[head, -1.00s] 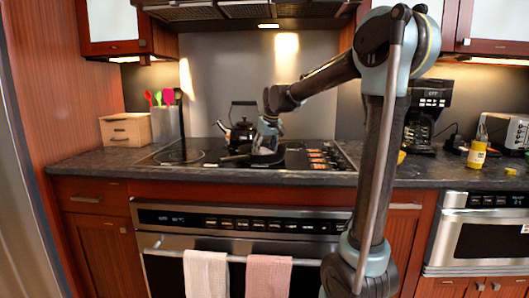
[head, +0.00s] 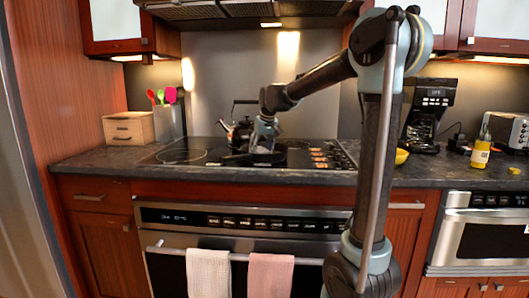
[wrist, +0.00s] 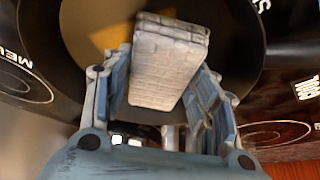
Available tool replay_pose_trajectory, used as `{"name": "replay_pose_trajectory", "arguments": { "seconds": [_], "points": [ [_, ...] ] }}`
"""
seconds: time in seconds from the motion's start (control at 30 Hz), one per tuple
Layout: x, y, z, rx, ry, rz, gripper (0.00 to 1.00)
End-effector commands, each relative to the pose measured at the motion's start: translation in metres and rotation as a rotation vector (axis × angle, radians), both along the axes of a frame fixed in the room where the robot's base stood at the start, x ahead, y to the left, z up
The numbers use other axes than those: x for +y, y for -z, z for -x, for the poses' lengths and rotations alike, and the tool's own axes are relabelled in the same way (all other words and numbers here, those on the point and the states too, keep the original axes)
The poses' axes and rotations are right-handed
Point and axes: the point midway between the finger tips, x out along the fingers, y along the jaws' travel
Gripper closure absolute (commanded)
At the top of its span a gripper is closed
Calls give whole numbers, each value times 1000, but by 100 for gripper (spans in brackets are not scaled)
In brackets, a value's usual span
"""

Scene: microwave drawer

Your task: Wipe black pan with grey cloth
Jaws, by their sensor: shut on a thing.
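The grey cloth (wrist: 168,62) is a pale, folded block between the fingers of my gripper (wrist: 160,82) in the wrist view. The fingers are shut on it. The black pan (wrist: 237,45) lies below the cloth, with a brown-yellow patch on its dark inside. In the head view the pan (head: 278,157) sits on the cooktop, partly hidden by my gripper (head: 262,146), which points down over it. I cannot tell whether the cloth touches the pan.
A black kettle (head: 240,132) stands behind the pan on the cooktop (head: 165,164). A wooden box (head: 128,127) and utensil holder (head: 168,122) are at left. A yellow bowl (head: 401,156), coffee maker (head: 427,115), yellow bottle (head: 480,154) and toaster (head: 508,130) are at right.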

Motion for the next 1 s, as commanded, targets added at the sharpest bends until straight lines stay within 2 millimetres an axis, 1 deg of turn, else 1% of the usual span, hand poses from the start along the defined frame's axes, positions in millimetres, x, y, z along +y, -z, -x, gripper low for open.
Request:
{"name": "replay_pose_trajectory", "arguments": {
  "seconds": [0.17, 0.73, 0.87, 1.0],
  "points": [
    [1, 0, 0, 0, 0, 0, 90],
    [-24, 3, 11, 0, 0, 1, 90],
    [-23, 4, 11, 1, -1, 2, 90],
    [-18, 3, 8, 2, -1, 1, 90]
  ]
}}
